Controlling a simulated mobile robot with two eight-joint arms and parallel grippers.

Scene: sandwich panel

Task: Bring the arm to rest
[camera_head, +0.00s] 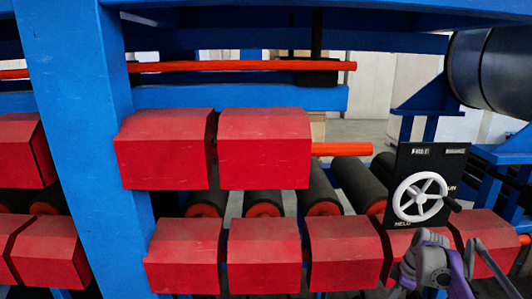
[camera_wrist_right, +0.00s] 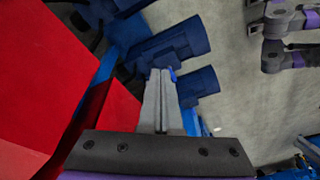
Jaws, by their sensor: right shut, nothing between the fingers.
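My right gripper (camera_wrist_right: 161,74) shows in the right wrist view with its two grey fingers together and nothing between them. It points away past red blocks (camera_wrist_right: 60,75) on the left of that view, apart from them as far as I can see. In the head view, grey and purple links of my right arm are at the bottom right, in front of the lower red blocks and below the panel with the white handwheel (camera_head: 420,197). The right fingertips cannot be made out there. My left gripper is not seen in the head view.
A blue frame post (camera_head: 85,130) stands at the left. Blue machine parts (camera_wrist_right: 180,50) and grey floor (camera_wrist_right: 245,110) lie beyond the right fingers.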

